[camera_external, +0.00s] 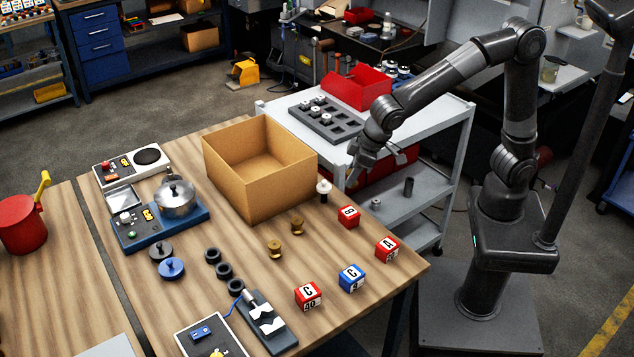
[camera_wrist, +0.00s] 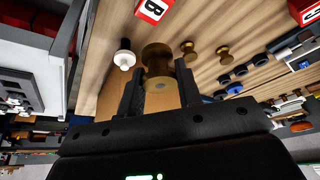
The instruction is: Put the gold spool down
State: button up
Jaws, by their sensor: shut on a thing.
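I cannot make out that spool in the external view. Two other gold spools stand on the table, a nearer one (camera_external: 275,249) and a farther one (camera_external: 297,225); both also show in the wrist view. A white spool with a dark lower part (camera_external: 323,190) stands near the table's right edge.
An open cardboard box (camera_external: 262,190) stands left of my gripper. Red blocks (camera_external: 348,216) (camera_external: 387,249) (camera_external: 308,295) and a blue block (camera_external: 351,278) sit toward the front right. The trolley carries a grey compartment tray (camera_external: 327,120) and a red bin (camera_external: 357,87). Bare wood lies between spools and blocks.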

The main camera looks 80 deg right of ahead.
notch_tip(320, 180, up, 3)
jog(key=shift+f, duration=0.15)
jog(key=w+d+r, duration=0.1)
jog(key=w+d, duration=0.1)
jog(key=w, duration=0.6)
jog(key=w+d, duration=0.2)
jog(key=w, duration=0.6)
send_over(259, 174)
jog(key=s+a, duration=0.2)
jog(key=a, duration=0.3)
jog(key=f, duration=0.2)
jog(key=shift+m, duration=0.3)
notch_tip(259, 174, down, 10)
jog(key=shift+w+a+r, duration=0.1)
jog(key=shift+a+r, duration=0.05)
jog(key=shift+f, duration=2.6)
jog(key=shift+f, duration=0.1)
jog(key=o, duration=1)
jog(key=shift+c, duration=0.2)
